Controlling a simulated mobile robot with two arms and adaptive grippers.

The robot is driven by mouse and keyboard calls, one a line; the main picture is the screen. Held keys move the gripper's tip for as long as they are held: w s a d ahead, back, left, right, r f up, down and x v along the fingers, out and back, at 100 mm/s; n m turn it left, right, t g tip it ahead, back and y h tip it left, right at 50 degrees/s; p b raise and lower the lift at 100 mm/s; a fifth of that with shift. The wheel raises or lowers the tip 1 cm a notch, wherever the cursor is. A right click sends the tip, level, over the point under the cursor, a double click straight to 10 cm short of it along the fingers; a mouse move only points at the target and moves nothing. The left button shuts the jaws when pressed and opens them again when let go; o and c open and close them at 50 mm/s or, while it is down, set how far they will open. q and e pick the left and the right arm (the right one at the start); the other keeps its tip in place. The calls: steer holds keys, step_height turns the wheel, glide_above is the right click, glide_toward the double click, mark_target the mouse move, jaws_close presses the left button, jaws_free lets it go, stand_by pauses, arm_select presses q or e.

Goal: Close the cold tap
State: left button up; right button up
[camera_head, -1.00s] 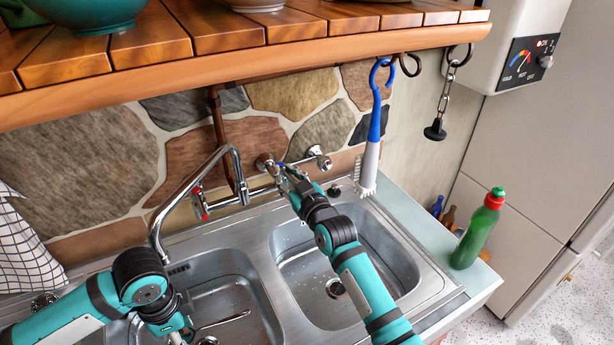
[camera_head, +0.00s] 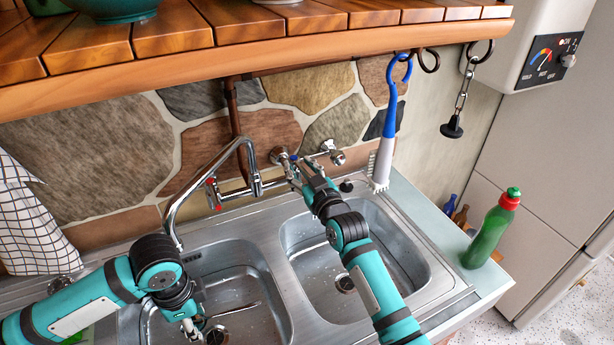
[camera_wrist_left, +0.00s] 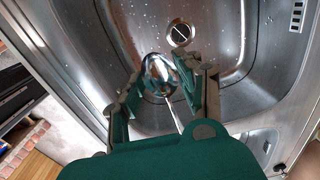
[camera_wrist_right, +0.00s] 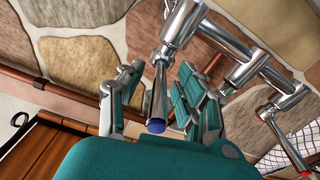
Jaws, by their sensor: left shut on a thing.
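The cold tap (camera_head: 293,157), with a blue mark, is on the chrome mixer against the stone wall. Its chrome lever with a blue end (camera_wrist_right: 157,125) shows between the fingers of my right gripper (camera_wrist_right: 158,102) in the right wrist view. That gripper is open around the lever, with gaps on both sides; in the head view the right gripper (camera_head: 299,172) partly hides the tap. My left gripper (camera_wrist_left: 160,95) is low over the left basin, shut on a metal ladle (camera_wrist_left: 160,70), whose bowl is near the drain. Its fingertips are small in the head view (camera_head: 190,326).
The red-marked hot tap (camera_head: 213,195) and curved spout (camera_head: 200,180) stand left of the cold tap. A blue and white brush (camera_head: 388,130) hangs close on the right. A wooden shelf (camera_head: 250,55) overhangs the sink. A green bottle (camera_head: 488,235) stands on the right counter.

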steer(key=v, duration=1.1)
steer(key=shift+s+d, duration=0.2)
steer(key=shift+s, duration=0.1)
